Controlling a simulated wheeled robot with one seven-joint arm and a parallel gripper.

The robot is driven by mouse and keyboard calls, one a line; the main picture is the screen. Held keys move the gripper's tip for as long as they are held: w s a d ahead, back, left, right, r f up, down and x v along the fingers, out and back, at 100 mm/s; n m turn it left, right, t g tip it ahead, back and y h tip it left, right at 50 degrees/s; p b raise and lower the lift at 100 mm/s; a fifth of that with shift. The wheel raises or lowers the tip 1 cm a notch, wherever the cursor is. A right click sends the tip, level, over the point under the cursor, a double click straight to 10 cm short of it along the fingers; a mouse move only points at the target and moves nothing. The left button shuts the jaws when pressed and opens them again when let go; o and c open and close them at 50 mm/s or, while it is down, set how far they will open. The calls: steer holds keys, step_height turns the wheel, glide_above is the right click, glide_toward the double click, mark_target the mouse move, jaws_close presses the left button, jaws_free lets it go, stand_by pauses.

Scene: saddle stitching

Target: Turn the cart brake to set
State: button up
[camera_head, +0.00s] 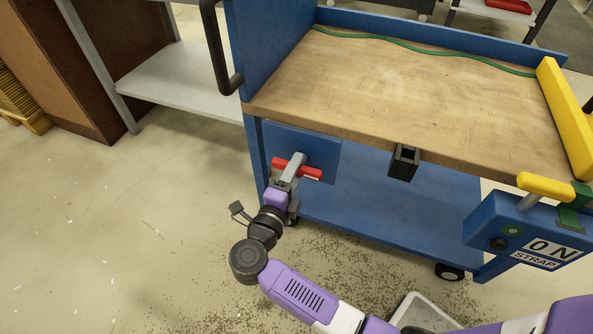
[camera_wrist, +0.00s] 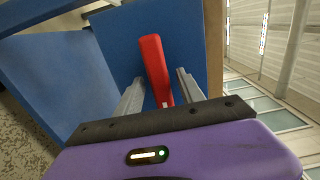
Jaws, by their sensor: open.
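The blue cart (camera_head: 372,178) has a blue plate (camera_head: 322,146) under its top, bearing a red brake handle (camera_head: 312,173). The handle lies roughly crosswise in the head view. In the wrist view the red handle (camera_wrist: 153,62) runs from the plate's upper middle down between my fingers. My gripper (camera_head: 294,163) is at the handle, and one grey finger hides its middle in the head view. In the wrist view my gripper (camera_wrist: 160,82) is open, one finger on each side of the handle. A small gap shows on the left; contact on the right is unclear.
The cart's wooden top (camera_head: 420,95) holds a green strap (camera_head: 420,49) along its back. A black bracket (camera_head: 403,162) hangs under the front edge. A blue box (camera_head: 522,232) marked ON STRAP with a yellow lever (camera_head: 546,187) stands right. Floor at left is clear.

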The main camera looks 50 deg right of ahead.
steer(key=shift+w+d, duration=0.1)
steer(key=shift+d, duration=0.2)
jaws_close()
